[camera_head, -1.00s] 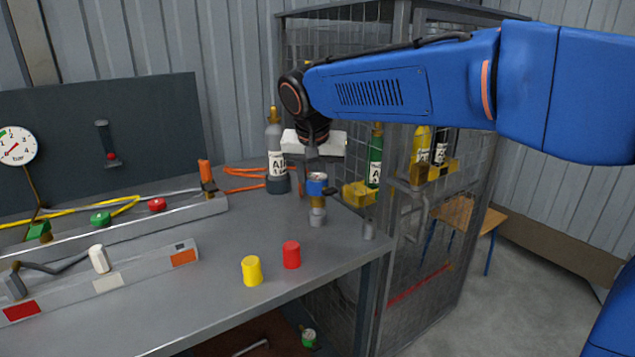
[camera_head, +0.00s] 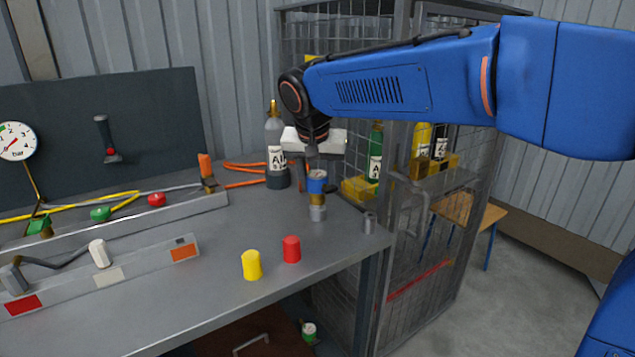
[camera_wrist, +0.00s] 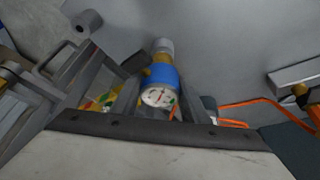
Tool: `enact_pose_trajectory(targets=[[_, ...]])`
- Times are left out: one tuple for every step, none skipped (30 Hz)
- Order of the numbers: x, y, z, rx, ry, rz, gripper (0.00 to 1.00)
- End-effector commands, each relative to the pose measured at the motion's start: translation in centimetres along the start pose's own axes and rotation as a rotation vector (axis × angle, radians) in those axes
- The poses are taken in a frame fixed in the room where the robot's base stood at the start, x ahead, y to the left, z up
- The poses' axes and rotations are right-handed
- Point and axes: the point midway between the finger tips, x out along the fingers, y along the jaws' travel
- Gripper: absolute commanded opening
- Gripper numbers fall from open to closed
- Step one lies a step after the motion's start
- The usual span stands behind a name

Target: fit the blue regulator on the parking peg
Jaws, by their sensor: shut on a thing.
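The blue regulator (camera_head: 317,183) is upright in my gripper (camera_head: 314,163), above the bench's right part. It has a blue body, a brass lower part and a grey cylindrical end (camera_head: 318,213). I cannot tell whether that grey end belongs to it or is a peg below it. In the wrist view the regulator (camera_wrist: 163,75) shows its white dial between the fingers of my gripper (camera_wrist: 147,100). A short grey cylinder (camera_head: 369,222) stands apart near the bench's right edge; it may be the parking peg. It also shows in the wrist view (camera_wrist: 88,22).
A red cup (camera_head: 291,249) and a yellow cup (camera_head: 251,265) stand in front on the bench (camera_head: 210,295). A grey bottle (camera_head: 275,150) and orange hose (camera_head: 245,183) are behind. A mesh cage (camera_head: 420,265) with bottles stands at the right.

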Motion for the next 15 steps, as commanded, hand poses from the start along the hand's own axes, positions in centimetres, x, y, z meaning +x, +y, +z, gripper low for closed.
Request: enact_pose_trajectory(targets=[[-0.05, 0.0, -0.03, 0.0, 0.001, -0.001, 0.17], [-0.05, 0.0, -0.03, 0.0, 0.001, -0.001, 0.17], [-0.03, 0.0, -0.02, 0.0, 0.001, -0.001, 0.17], [-0.02, 0.0, -0.02, 0.0, 0.001, -0.001, 0.17], [-0.01, 0.0, -0.01, 0.0, 0.001, -0.001, 0.17], [0.03, 0.0, 0.0, 0.0, 0.001, -0.001, 0.17], [0.06, 0.0, 0.01, 0.0, 0.001, -0.001, 0.17], [0.09, 0.0, 0.03, 0.0, 0.001, 0.0, 0.17], [0.14, 0.0, 0.05, 0.0, 0.001, -0.001, 0.17], [0.18, 0.0, 0.06, 0.0, 0.001, 0.0, 0.17], [0.22, 0.0, 0.08, 0.0, 0.001, 0.0, 0.17], [0.27, -0.01, 0.1, 0.0, 0.001, 0.0, 0.17], [0.31, -0.01, 0.11, 0.0, 0.001, 0.0, 0.17], [0.35, -0.01, 0.13, 0.0, 0.001, 0.0, 0.17], [0.4, -0.01, 0.15, 0.0, 0.001, 0.0, 0.17]])
